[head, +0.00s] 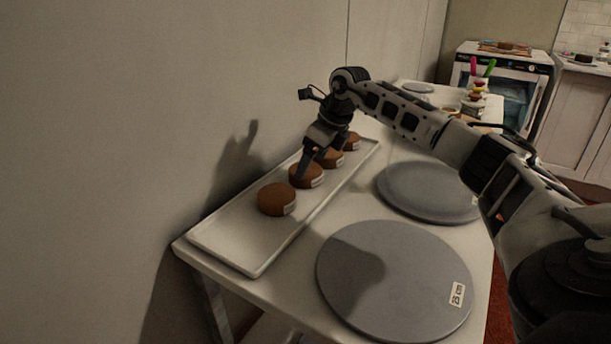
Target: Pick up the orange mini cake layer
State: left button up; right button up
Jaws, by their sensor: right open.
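Several small round brown-orange cake layers stand in a row on a long white tray (225,240). The nearest cake layer (276,200) is clear of the gripper. My right gripper (305,165) points down at the second cake layer (309,179), with its fingers open at that layer's upper side. I cannot tell whether they touch it. Two more layers, a third (332,160) and a far one (352,142), are partly hidden behind the gripper. Each has a small pale label too small to read, so I cannot tell which is the orange one. My left gripper is out of view.
A large grey turntable (385,275) marked 25 cm lies at the front of the white table, with another grey turntable (425,190) behind it. The wall runs close along the tray's left side. An oven (515,85) stands at the back right.

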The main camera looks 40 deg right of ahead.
jog(key=x, duration=0.3)
jog(key=shift+w+f, duration=0.1)
jog(key=shift+f, duration=0.15)
jog(key=c, duration=0.7)
jog(key=shift+c, duration=0.2)
jog(key=shift+r, duration=0.15)
